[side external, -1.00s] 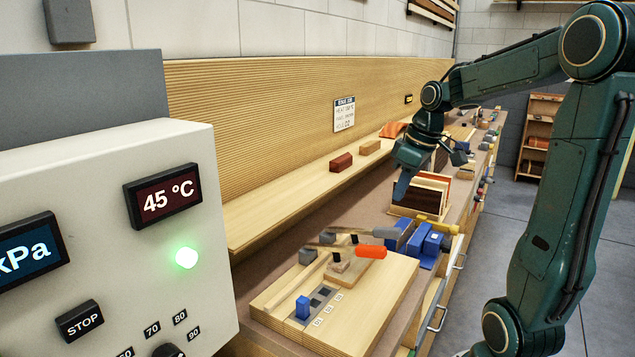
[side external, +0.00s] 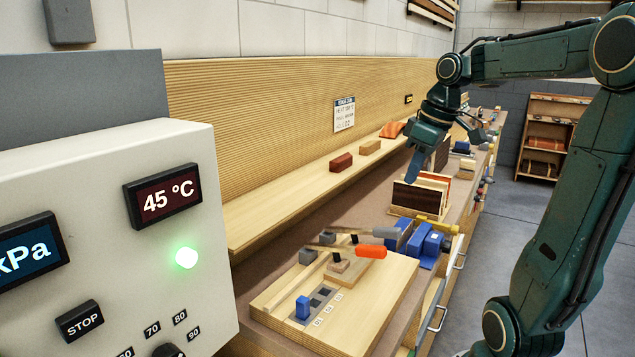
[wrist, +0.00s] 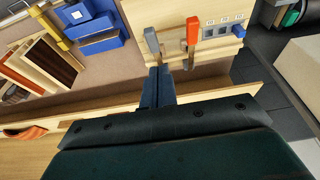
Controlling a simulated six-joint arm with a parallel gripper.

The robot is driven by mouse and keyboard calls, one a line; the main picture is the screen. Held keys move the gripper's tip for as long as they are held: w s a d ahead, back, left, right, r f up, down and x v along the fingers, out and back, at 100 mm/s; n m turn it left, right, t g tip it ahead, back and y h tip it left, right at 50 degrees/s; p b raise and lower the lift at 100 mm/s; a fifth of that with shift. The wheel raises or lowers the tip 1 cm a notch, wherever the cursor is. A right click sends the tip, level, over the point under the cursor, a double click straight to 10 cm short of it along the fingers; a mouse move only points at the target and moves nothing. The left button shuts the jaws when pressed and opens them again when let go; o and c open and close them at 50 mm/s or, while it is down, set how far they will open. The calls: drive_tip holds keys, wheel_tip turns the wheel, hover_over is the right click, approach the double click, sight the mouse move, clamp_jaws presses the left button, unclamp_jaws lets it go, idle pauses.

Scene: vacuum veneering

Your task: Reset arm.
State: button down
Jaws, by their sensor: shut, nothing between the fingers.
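My gripper (side external: 411,181) hangs from my arm above the bench, just above and left of the rack of veneer sheets (side external: 402,209) in the side external view. Its fingers are together with nothing between them. In the wrist view my gripper (wrist: 158,72) points toward the wooden board with the grey-handled tool (wrist: 152,40) and the orange-handled tool (wrist: 192,30). The fingers overlap the board's near edge in that picture but touch nothing that I can make out.
A wooden board (side external: 385,292) with tools and a blue peg (side external: 302,307) lies on the near bench. Blue blocks (side external: 431,246) stand behind it. A shelf along the wall holds a dark red block (side external: 341,162) and a tan block (side external: 370,147). A control box (side external: 100,235) reads 45 °C.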

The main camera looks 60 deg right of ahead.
drive_tip(key=s+a+f+t, duration=0.1)
drive_tip(key=s+a+f, duration=0.1)
drive_tip(key=a, duration=0.7)
drive_tip(key=s+a+f+t, duration=0.1)
drive_tip(key=s+a+f, duration=0.2)
drive_tip(key=a, duration=0.6)
drive_tip(key=shift+s+a, duration=0.15)
drive_tip(key=shift+a, duration=0.15)
idle(0.9)
